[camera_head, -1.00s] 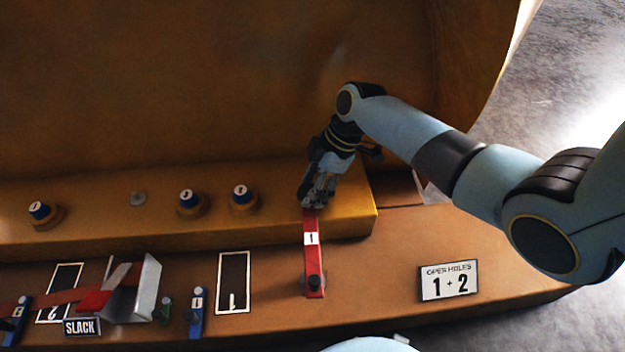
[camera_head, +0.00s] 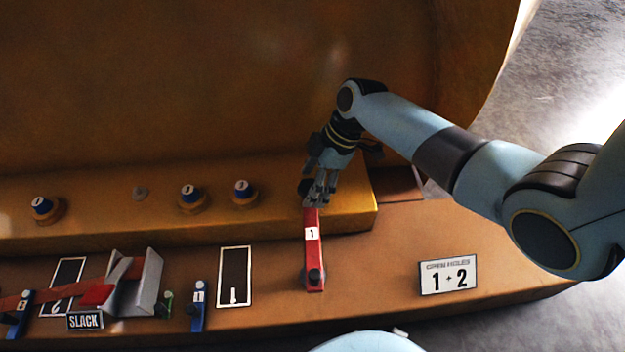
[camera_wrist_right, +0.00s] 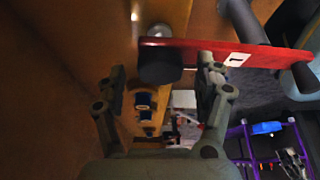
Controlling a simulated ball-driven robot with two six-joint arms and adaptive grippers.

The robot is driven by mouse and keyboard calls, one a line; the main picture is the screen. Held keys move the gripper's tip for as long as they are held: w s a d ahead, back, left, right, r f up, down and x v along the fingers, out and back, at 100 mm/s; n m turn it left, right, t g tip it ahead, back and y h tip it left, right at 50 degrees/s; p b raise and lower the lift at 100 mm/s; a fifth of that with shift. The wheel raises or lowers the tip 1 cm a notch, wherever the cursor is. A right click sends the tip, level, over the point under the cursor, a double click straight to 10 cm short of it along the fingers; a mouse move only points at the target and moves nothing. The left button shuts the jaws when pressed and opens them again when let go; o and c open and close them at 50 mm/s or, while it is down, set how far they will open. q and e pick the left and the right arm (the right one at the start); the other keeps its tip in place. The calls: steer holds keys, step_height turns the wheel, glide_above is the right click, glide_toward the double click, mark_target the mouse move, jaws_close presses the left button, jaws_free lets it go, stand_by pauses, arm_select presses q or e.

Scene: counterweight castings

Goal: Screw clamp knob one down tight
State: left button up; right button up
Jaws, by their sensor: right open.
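The red clamp bar marked 1 (camera_head: 312,250) reaches from the raised brown ledge toward the front of the bench. Its dark clamp knob (camera_wrist_right: 160,66) sits at the ledge end of the bar in the right wrist view; part of it also shows in the head view (camera_head: 304,187). My right gripper (camera_head: 320,201) is at that knob, and its fingers (camera_wrist_right: 163,75) are open on either side of it. A gap shows on both sides of the knob in the wrist view. My left gripper is out of view.
Several blue-topped knobs (camera_head: 241,190) stand on the ledge to the left. A sign reading open holes 1 + 2 (camera_head: 448,277) stands at right. A grey bracket (camera_head: 145,283), a SLACK label (camera_head: 85,321) and blue levers (camera_head: 198,305) are at front left.

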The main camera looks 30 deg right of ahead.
steer(key=v, duration=0.7)
steer(key=shift+r, duration=0.2)
steer(key=shift+d, duration=0.1)
steer(key=shift+s, duration=0.1)
